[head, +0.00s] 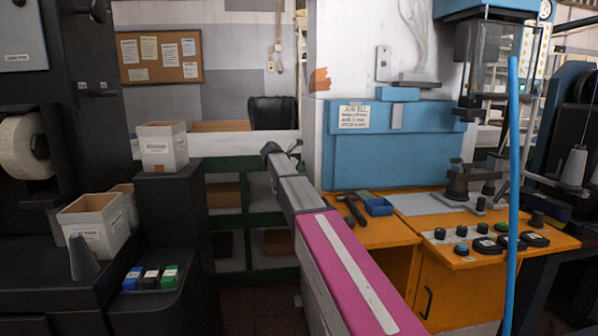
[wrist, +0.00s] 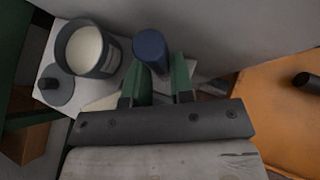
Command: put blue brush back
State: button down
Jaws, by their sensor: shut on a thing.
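In the wrist view my gripper (wrist: 158,84) has its two green fingers on either side of a dark blue cylindrical thing (wrist: 151,47), which looks like the blue brush. I see mainly its blue end; the rest is hidden or too dark to tell. In the head view my gripper (head: 270,148) is small and dark at the far end of my arm, and the brush cannot be made out there.
In the wrist view an open pot with cream contents (wrist: 85,47) and a dark knobbed lid (wrist: 54,85) lie left of the brush, on a pale surface. In the head view an orange bench (head: 400,234) holds a hammer (head: 352,207) and a blue tray (head: 378,206).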

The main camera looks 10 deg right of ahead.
jog(key=c, duration=1)
grip_release()
jog(key=shift+r, duration=0.15)
jog(key=v, duration=1.2)
